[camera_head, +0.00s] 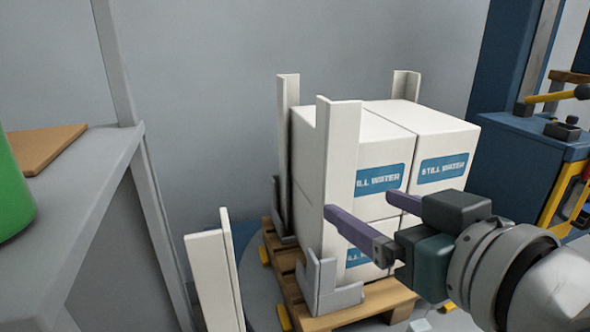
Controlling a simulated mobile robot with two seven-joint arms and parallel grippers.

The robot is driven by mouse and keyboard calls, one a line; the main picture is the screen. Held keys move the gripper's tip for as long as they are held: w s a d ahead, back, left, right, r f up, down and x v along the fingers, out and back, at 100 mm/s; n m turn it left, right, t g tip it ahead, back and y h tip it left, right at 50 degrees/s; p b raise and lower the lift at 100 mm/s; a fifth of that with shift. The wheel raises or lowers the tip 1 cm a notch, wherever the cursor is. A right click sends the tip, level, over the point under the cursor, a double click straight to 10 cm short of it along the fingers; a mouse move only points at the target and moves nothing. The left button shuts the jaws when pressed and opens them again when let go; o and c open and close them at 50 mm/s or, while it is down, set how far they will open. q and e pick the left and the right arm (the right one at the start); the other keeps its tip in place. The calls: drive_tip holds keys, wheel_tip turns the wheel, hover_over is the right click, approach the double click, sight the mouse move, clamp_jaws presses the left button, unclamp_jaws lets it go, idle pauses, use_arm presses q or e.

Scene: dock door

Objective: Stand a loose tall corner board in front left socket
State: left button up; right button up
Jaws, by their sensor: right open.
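A tall white corner board (339,135) stands upright at the near left corner of the carton stack. Its lower end meets the grey front left socket (342,297); the gripper partly covers this area, and how deep the board sits cannot be told. My right gripper (361,204) is open, its two purple fingers apart in front of the board and the cartons; whether they touch the board cannot be told. Another white corner board (213,275) stands apart at the lower left, its foot out of frame. My left gripper is not in view.
White still-water cartons (436,136) are stacked on a wooden pallet (290,294). Corner boards also stand at the far left (289,120) and far right (405,84) corners. A grey shelf (90,165) with a green object (12,195) is left. A blue cabinet (515,160) is right.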

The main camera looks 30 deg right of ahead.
drive_tip(key=s+a+f+n+g+y, duration=0.1)
drive_tip(key=s+a+f+n+g, duration=0.1)
drive_tip(key=s+f+g, duration=0.3)
drive_tip(key=s+a+f+n+g+y, duration=0.2)
drive_tip(key=s+a+f+g, duration=0.2)
drive_tip(key=s, duration=0.5)
drive_tip(key=shift+s+f+g, duration=0.4)
drive_tip(key=shift+f+g, duration=0.05)
drive_tip(key=shift+g, duration=0.65)
